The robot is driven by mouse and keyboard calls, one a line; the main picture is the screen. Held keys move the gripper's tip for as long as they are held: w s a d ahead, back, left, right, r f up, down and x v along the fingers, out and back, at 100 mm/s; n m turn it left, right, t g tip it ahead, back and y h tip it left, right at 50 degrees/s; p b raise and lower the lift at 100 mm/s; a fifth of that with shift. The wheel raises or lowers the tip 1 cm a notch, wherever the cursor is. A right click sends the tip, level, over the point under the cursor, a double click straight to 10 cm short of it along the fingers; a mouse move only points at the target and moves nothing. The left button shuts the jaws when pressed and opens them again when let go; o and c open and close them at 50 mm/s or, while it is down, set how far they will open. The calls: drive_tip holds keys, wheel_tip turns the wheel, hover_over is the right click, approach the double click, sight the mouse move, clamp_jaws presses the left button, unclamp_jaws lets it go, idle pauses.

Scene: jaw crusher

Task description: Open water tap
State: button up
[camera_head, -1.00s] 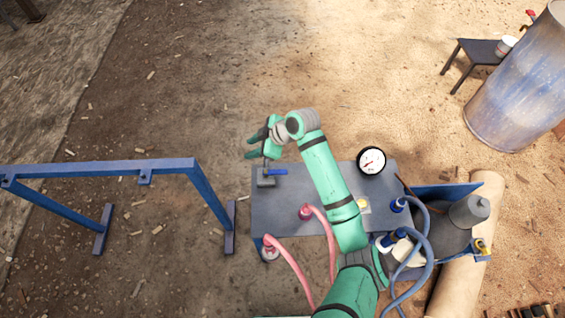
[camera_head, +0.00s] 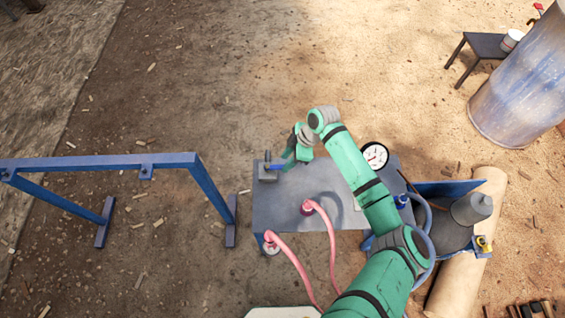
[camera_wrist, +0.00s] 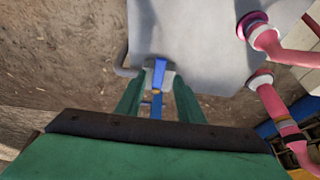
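The water tap is a small grey block (camera_head: 267,173) at the left end of the grey table, with a blue lever (camera_head: 277,167) pointing right. My gripper (camera_head: 290,160) is just right of the block, by the lever's free end. In the wrist view, the blue lever (camera_wrist: 160,76) lies between my two green fingers (camera_wrist: 157,92), with the grey tap body (camera_wrist: 168,77) beyond it. The fingers are apart, with gaps visible beside the lever. I cannot tell whether either finger touches it. The gripper partly hides the lever's end in the head view.
The grey table (camera_head: 285,215) carries pink hoses (camera_head: 327,235) at its front and a round gauge (camera_head: 374,155) at its right. A blue frame (camera_head: 100,165) stands to the left. A blue drum (camera_head: 520,95) stands at upper right. Ground behind the table is open.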

sight(280, 167)
drive_tip(key=shift+a+x, duration=0.25)
drive_tip(key=shift+x, duration=1.3)
drive_tip(key=shift+w+r, duration=0.1)
drive_tip(key=shift+r, duration=0.1)
drive_tip(key=shift+w, duration=0.1)
clamp_jaws()
